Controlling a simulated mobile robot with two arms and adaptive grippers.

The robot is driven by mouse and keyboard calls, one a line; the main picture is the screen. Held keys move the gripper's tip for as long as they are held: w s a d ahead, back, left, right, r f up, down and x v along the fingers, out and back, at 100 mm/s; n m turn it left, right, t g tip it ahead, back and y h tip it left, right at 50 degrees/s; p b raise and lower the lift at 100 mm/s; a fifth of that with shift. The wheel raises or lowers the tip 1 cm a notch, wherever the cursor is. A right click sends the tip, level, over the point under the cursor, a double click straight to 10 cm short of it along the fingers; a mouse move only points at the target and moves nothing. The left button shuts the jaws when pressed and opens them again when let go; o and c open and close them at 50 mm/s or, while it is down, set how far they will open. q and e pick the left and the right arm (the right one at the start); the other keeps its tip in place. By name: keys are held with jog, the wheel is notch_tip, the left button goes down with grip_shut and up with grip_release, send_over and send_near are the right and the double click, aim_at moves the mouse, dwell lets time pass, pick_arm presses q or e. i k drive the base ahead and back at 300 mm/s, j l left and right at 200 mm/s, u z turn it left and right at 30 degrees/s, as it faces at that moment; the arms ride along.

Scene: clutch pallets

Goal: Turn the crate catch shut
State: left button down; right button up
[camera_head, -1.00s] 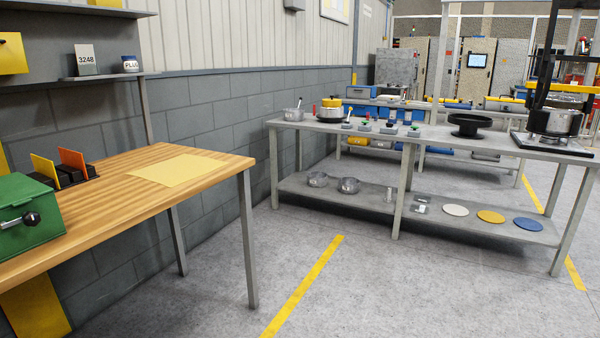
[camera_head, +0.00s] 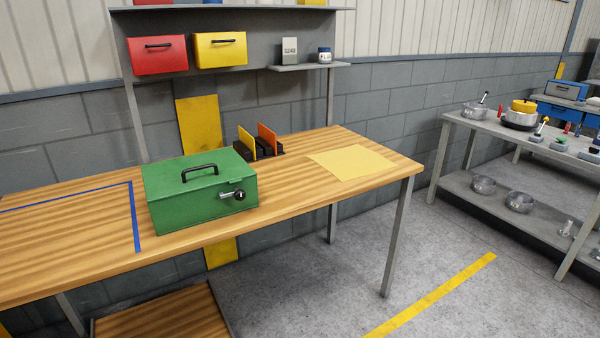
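A green crate (camera_head: 199,190) with a closed lid and a dark carry handle on top stands on the wooden workbench (camera_head: 300,188), near its front edge. Its catch (camera_head: 232,195) is a small metal lever with a dark round knob on the front face, towards the right. The lever lies nearly level, with the knob at the right. I cannot tell whether the catch is engaged. Neither of my grippers is in view.
A yellow sheet (camera_head: 352,162) lies flat on the bench's right end. A holder with yellow and orange plates (camera_head: 267,138) stands behind the crate. Blue tape (camera_head: 135,218) marks the bench's left part. A grey table (camera_head: 480,130) with pots stands at right. The floor between is clear.

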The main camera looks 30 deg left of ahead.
aim_at(239, 194)
jog(key=u, duration=1.35)
